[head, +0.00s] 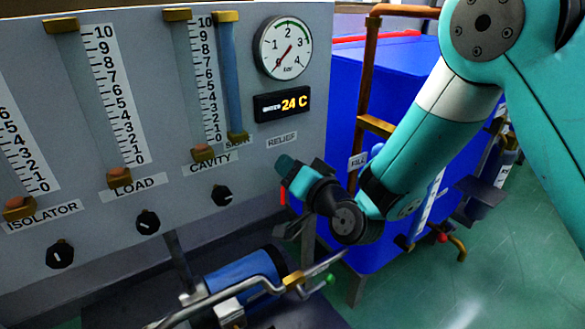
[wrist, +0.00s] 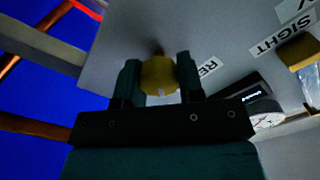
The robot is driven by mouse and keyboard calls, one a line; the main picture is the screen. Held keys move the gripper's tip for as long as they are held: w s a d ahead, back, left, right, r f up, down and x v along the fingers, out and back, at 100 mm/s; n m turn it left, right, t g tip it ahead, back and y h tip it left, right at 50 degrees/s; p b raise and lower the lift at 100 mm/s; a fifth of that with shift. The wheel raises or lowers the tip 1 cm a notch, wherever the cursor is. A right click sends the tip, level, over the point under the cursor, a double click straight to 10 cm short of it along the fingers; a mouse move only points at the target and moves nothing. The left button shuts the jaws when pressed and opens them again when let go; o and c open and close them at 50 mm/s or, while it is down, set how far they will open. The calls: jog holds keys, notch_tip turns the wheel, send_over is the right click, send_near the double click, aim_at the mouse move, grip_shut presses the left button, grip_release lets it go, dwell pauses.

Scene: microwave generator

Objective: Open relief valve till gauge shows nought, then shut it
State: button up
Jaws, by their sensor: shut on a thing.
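The relief valve shows in the wrist view as a rounded yellow knob (wrist: 159,75) on the grey panel, beside a partly hidden label. My gripper (wrist: 157,72) has one finger on each side of the knob and is shut on it. In the head view my gripper (head: 290,172) is at the panel's right edge, just below the RELIEF label (head: 282,140), and hides the knob. The round gauge (head: 284,48) is above; its red needle points to the lower left, at or close to nought. I cannot tell how far the valve is turned.
Below the gauge a display (head: 282,103) reads 24 C. Black knobs (head: 148,222) sit under the scales at left. A blue cylinder (head: 243,273) and metal pipes (head: 265,287) stand below my gripper. A blue tank (head: 345,105) stands behind my arm; green floor is open at right.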

jog(key=m, duration=0.4)
jog(key=shift+d+m, duration=0.1)
jog(key=shift+m, duration=0.3)
jog(key=shift+f+m+p, duration=0.1)
jog(key=shift+m+p, duration=0.25)
jog(key=shift+m, duration=2.15)
jog(key=o, duration=0.9)
jog(key=shift+o, duration=0.2)
